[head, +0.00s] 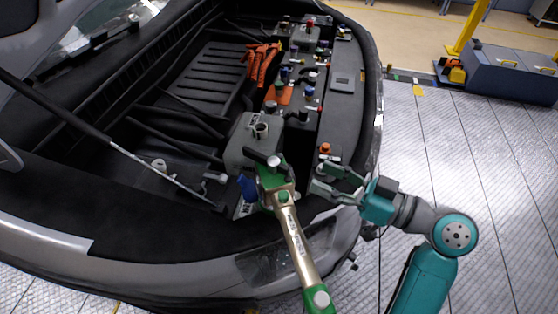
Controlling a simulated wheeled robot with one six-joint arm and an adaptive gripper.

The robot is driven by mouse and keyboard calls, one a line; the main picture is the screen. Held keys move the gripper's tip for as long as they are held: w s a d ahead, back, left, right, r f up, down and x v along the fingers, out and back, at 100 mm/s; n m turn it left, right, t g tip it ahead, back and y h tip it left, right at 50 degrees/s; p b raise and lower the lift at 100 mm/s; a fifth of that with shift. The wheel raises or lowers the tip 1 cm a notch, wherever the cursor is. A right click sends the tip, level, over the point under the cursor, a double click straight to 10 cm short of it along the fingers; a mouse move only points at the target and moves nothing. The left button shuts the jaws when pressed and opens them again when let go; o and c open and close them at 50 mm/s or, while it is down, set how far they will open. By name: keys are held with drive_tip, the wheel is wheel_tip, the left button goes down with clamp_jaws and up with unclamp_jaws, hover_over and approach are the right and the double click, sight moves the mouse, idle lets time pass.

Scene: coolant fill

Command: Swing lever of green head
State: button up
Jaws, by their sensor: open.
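The green head (271,178) sits over the front edge of the engine bay, at the top of a long pale gold handle (296,244) with a green lower end. A black lever (260,157) with a round silver pivot lies across the top of the green head and points up and left. My gripper (322,179) is open, to the right of the green head and apart from it. Its fingers point left towards the head. No object shows between the fingers. The underside of the green head is hidden.
A grey tank (240,146) with an open neck stands just behind the head. A blue part (247,188) is at the head's left. An orange cap (325,148) is close behind my gripper. A prop rod (110,138) crosses the bay at left.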

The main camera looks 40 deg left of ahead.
sight(289, 169)
drive_tip(key=shift+n+t, duration=0.5)
drive_tip(key=shift+n, duration=0.4)
drive_tip(key=s+a, duration=0.1)
drive_tip(key=a, duration=0.2)
drive_tip(key=s+a, duration=0.1)
drive_tip(key=a, duration=0.2)
drive_tip(key=s+a, duration=0.1)
drive_tip(key=a, duration=0.2)
drive_tip(key=shift+s+a+r, duration=0.25)
clamp_jaws()
